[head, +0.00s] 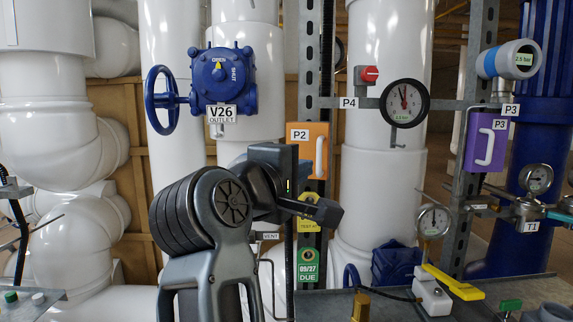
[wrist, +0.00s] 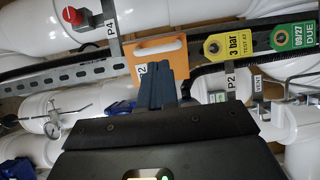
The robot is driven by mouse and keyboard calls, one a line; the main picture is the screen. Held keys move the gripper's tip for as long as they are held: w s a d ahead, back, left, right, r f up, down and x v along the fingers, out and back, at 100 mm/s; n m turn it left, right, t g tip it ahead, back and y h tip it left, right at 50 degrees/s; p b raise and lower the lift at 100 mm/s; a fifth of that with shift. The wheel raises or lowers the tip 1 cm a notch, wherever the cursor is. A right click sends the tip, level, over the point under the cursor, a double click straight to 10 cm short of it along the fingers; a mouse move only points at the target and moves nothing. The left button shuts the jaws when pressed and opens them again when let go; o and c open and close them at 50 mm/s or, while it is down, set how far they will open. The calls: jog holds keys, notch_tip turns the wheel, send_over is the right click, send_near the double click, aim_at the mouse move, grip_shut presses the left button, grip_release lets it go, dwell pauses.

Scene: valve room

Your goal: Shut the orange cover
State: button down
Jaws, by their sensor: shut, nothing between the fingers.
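The orange cover (head: 316,166) is an upright panel with a white bar handle and a P2 label, on the grey post in the head view. Its face is toward the head camera; I cannot tell how far it stands open. In the wrist view the orange cover (wrist: 160,50) is just beyond the fingertips, which hide part of it. My gripper (head: 332,213) is shut and empty, below the cover in the head view. The closed fingers (wrist: 157,74) overlap the cover's lower edge in the wrist view; I cannot tell whether they touch it.
A purple cover (head: 486,141) and a round gauge (head: 404,103) are to the right. A red knob (head: 369,75) is above. A blue valve with handwheel (head: 161,100) is at left. Yellow and green tags (head: 308,262) hang below the cover. A yellow-handled valve (head: 453,282) stands low right.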

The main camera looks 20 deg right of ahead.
aim_at(320, 167)
jog(key=shift+p+x, duration=0.65)
jog(key=shift+x, duration=1.8)
jog(key=shift+f, duration=0.1)
jog(key=b, duration=0.1)
jog(key=d+b, duration=0.1)
jog(key=b, duration=0.1)
jog(key=shift+d+f, duration=0.25)
jog(key=shift+d, duration=0.05)
jog(key=d+b, duration=0.1)
jog(key=b, duration=0.2)
jog(key=shift+w+d+r, duration=0.15)
jog(key=shift+w+d, duration=0.05)
jog(key=shift+d, duration=0.15)
jog(key=shift+d+r, duration=0.2)
